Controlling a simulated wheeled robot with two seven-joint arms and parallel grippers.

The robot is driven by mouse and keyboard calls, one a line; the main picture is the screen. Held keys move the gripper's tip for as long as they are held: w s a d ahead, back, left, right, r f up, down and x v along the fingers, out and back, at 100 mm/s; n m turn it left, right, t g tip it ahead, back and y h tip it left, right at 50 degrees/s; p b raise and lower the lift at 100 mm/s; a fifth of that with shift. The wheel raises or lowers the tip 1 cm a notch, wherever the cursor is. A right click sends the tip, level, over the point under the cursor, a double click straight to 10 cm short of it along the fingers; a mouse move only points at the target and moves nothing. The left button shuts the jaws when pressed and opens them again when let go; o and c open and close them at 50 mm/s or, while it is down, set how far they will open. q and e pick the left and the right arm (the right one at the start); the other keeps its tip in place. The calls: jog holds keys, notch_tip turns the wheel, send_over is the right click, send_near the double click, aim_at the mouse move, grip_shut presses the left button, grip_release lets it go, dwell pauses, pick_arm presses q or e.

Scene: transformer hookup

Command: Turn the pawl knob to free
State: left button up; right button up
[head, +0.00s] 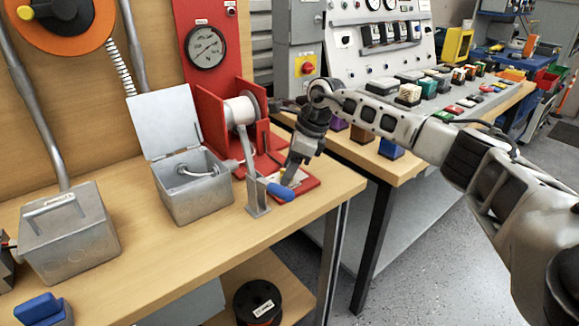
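A red winch-like stand (222,120) with a white spool (240,110) stands near the right end of the wooden bench. Its grey crank arm (248,160) ends in a blue handle (280,191). My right gripper (289,179) points down at the red base plate, just behind the blue handle. A small yellow piece shows beside its fingertips, and I cannot tell whether it is the pawl knob. The knob is not clearly visible, and the gripper may hide it. The fingers are too small and covered to show whether they are open or shut. My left gripper is not in view.
An open grey junction box (197,196) stands left of the stand, and a closed grey box (68,235) is further left. A gauge (205,47) is on the red panel. A second table (400,165) carries several coloured blocks.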

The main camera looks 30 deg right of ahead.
jog(key=shift+s+d+r, duration=0.1)
jog(key=shift+d+r, duration=0.05)
jog(key=shift+r, duration=0.25)
jog(key=s+d, duration=0.2)
jog(key=d, duration=0.1)
jog(key=s+d+b, duration=0.1)
jog(key=s+d, duration=0.4)
jog(key=d, duration=0.1)
jog(key=shift+s+d+r+b, duration=0.15)
jog(key=shift+s+b, duration=0.2)
jog(key=shift+s, duration=0.05)
